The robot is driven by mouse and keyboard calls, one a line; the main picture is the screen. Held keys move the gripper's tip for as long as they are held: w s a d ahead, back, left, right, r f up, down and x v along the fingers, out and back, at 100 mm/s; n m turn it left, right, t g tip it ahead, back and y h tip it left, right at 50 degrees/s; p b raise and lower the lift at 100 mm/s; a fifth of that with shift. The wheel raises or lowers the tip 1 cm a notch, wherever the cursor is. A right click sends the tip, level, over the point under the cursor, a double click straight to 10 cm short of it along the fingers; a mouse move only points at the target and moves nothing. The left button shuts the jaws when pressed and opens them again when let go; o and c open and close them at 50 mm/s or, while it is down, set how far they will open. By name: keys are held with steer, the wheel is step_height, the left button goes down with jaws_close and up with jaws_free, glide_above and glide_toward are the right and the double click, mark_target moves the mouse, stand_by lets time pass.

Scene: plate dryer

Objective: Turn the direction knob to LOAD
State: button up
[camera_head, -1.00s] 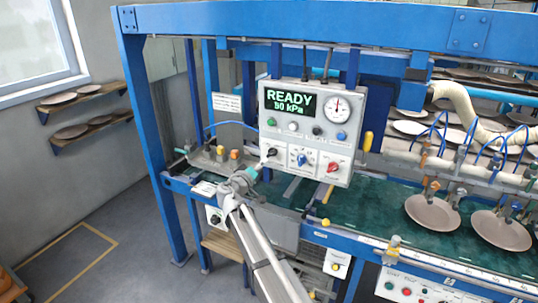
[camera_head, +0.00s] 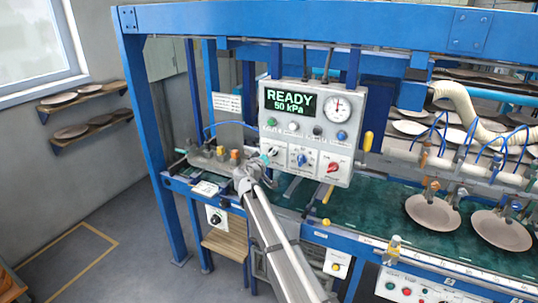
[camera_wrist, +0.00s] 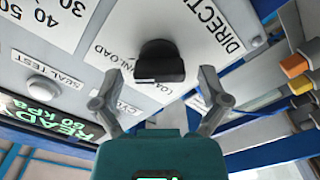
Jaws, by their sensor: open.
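The direction knob is a black bar-shaped knob (camera_wrist: 160,62) on a white label reading DIRECTION, with UNLOAD and a partly covered LOAD beside it in the wrist view. Its grip lies crosswise in that picture; I cannot tell which word it points at. In the head view it is the left knob (camera_head: 272,151) in the control panel's lower row. My gripper (camera_wrist: 160,93) is open, with one finger on either side of the knob and the fingertips just short of it. No contact shows. In the head view my gripper (camera_head: 264,162) is just below and left of the knob.
The grey control panel (camera_head: 295,135) shows READY 50 kPa and a gauge (camera_head: 338,107). A blue knob (camera_head: 301,159) and a red knob (camera_head: 333,167) sit right of the direction knob. Orange and yellow fittings (camera_head: 235,155) stand close on the left. A green conveyor (camera_head: 370,220) runs below.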

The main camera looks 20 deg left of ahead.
steer(key=shift+c, duration=0.2)
steer(key=c, duration=1.1)
steer(key=shift+n, duration=0.3)
steer(key=n, duration=0.8)
steer(key=shift+a+f+n, duration=0.1)
steer(key=shift+f+n, duration=0.05)
steer(key=shift+n, duration=0.15)
steer(key=n, duration=0.4)
steer(key=shift+f+n+b, duration=0.1)
steer(key=shift+n+b, duration=0.2)
steer(key=shift+f+n, duration=0.1)
steer(key=shift+n, duration=2.1)
